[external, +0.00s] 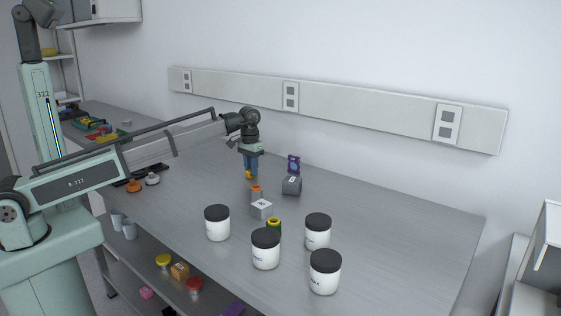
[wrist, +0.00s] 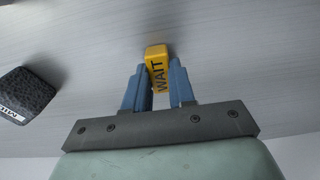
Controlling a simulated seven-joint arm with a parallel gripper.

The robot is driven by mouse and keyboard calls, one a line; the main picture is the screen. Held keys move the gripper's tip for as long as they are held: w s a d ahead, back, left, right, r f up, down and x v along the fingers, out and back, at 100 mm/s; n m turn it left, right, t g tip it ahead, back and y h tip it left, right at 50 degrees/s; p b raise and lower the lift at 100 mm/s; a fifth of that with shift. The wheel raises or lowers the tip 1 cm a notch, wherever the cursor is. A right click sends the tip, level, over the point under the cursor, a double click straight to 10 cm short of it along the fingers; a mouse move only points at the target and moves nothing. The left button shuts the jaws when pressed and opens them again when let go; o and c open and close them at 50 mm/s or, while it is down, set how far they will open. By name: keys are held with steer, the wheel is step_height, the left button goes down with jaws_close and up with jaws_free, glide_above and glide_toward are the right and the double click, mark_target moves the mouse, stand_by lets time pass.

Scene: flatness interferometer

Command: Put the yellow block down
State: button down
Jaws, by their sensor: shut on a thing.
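The yellow block (wrist: 157,69), with the word WAIT on its side, is between the fingertips of my gripper (wrist: 158,84) in the wrist view. My gripper is shut on it. In the external view the yellow block (external: 249,174) shows at the lower end of my gripper (external: 250,168), over the far middle of the grey table (external: 400,215). I cannot tell whether the block touches the table. Part of its sides is hidden by the blue fingers.
A dark grey block (external: 291,185) with a purple item (external: 293,164) behind it stands to the right. A grey-white cube (external: 261,208), an orange-topped item (external: 256,191) and a yellow-green ring-shaped item (external: 274,224) stand nearer. Several black-lidded white jars (external: 265,249) stand in front. The table's right side is clear.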

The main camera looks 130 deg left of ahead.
steer(key=shift+f, duration=0.15)
steer(key=c, duration=0.9)
jaws_free()
steer(key=shift+c, duration=0.2)
step_height(320, 180, up, 12)
steer(key=shift+r, duration=0.2)
steer(key=shift+o, duration=0.2)
